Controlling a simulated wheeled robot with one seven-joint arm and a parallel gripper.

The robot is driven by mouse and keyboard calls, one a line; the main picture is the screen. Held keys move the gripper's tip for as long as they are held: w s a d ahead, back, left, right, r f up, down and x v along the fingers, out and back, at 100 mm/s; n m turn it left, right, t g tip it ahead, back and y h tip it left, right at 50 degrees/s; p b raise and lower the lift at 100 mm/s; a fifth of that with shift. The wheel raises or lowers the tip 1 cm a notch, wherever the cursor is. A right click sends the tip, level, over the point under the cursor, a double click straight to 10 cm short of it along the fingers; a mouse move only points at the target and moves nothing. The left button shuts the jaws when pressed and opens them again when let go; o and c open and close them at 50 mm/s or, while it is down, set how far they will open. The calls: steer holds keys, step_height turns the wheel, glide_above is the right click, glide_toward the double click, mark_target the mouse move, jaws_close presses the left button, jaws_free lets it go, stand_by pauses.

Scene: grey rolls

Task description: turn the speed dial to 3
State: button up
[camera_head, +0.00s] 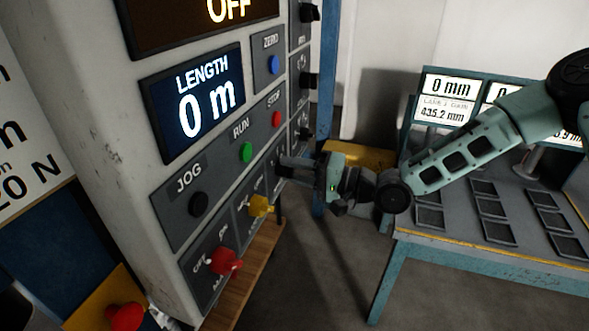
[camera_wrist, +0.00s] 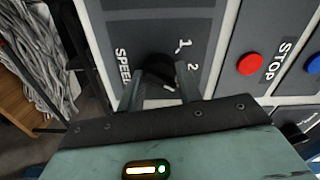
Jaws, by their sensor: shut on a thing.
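The speed dial (camera_wrist: 157,67) is a black knob on a dark grey plate (camera_wrist: 203,38) lettered SPEED, with the figures 1 and 2 visible. In the wrist view my gripper (camera_wrist: 160,85) is shut on the dial, one finger on each side. A small white mark shows between the fingers; which figure the dial points to is not clear. The figure 3 is not visible. In the head view my gripper (camera_head: 285,165) reaches the cabinet's front from the right and hides the dial.
The cabinet carries a black JOG button (camera_head: 198,204), green RUN button (camera_head: 246,152), red STOP button (camera_head: 276,118), yellow switch (camera_head: 261,206) and red switch (camera_head: 226,262) close by. The length display (camera_head: 205,104) reads 0 m. A bench with trays (camera_head: 483,281) stands at right.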

steer(key=shift+m, duration=1.2)
steer(key=o, duration=1)
steer(key=shift+d, duration=0.15)
steer(key=b+v, duration=0.4)
steer(key=v, duration=1.3)
steer(key=shift+s+d+b, duration=0.1)
steer(key=shift+b, duration=0.25)
